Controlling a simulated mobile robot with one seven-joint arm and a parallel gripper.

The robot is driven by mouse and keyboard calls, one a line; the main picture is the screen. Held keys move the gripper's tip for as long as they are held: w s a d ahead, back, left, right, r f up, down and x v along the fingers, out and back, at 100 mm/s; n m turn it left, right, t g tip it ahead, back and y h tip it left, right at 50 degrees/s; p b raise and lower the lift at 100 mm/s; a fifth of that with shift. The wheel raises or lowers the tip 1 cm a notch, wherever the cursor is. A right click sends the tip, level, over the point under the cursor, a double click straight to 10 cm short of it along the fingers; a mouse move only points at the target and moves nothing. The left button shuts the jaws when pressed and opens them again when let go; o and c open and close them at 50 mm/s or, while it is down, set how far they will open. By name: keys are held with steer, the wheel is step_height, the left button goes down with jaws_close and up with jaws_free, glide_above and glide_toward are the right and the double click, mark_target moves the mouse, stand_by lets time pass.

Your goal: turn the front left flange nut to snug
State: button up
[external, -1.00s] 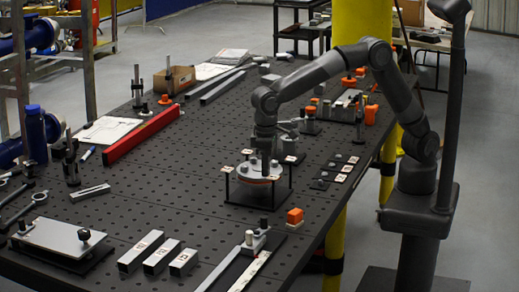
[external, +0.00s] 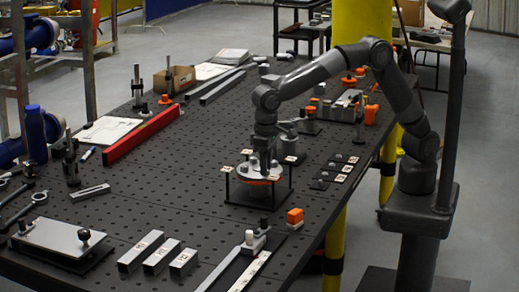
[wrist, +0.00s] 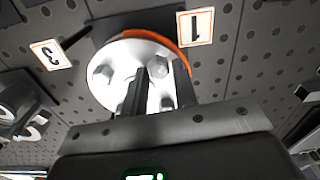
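A round pale metal flange (external: 258,172) with an orange gasket edge (wrist: 185,45) sits on a dark stand (external: 258,193) on the table. In the wrist view the flange face (wrist: 122,60) carries hex nuts, one (wrist: 102,74) at left and one (wrist: 166,103) beside my fingers. My gripper (external: 264,165) points down over the flange. In the wrist view its two dark fingers (wrist: 160,72) are spaced apart, with a nut partly visible between their tips. I cannot tell whether the fingers press on it. Part of the flange is hidden behind the fingers.
Number tags marked 3 (wrist: 50,55) and 1 (wrist: 196,27) lie by the flange. Several labelled grey bars (external: 162,257) lie front left. Left of the stand, the perforated table (external: 170,205) has open room.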

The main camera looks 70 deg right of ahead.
steer(key=o, duration=0.3)
steer(key=shift+f, duration=0.15)
step_height(320, 180, up, 11)
stand_by(0.4)
steer(key=shift+f, duration=0.1)
